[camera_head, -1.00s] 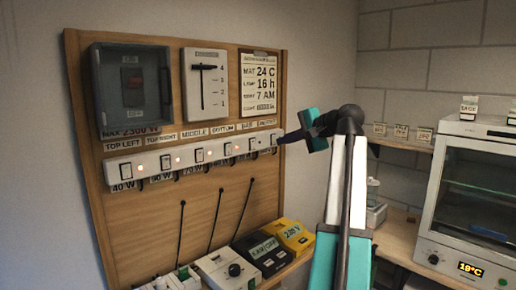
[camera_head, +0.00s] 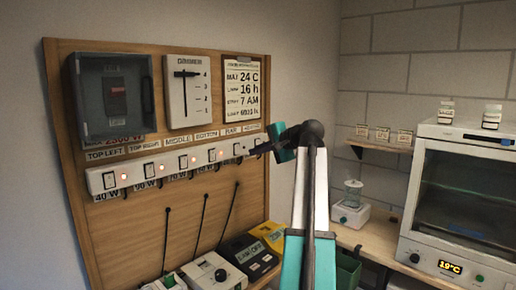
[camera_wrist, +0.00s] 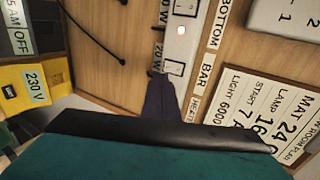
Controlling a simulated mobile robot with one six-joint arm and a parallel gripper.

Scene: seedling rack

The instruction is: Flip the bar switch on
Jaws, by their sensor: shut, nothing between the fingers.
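The white switch strip (camera_head: 168,167) runs across the wooden board, with labels above it. The BAR label (camera_head: 231,130) is near its right end, with the bar switch (camera_head: 237,149) below it. In the wrist view the bar switch (camera_wrist: 174,63) is beside the BAR label (camera_wrist: 207,77). I cannot tell which way its rocker is tilted. My gripper (camera_head: 259,149) is shut and empty at the strip's right end, just right of the bar switch. In the wrist view its dark fingertips (camera_wrist: 160,92) are close to that switch and hide the strip's end; contact is unclear.
A breaker box (camera_head: 116,98) and a dimmer slider (camera_head: 188,90) are above the strip. Black cords (camera_head: 166,240) hang below. Boxes, including a yellow one (camera_wrist: 25,88), stand on the bench. An oven-like cabinet (camera_head: 470,195) is at the right.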

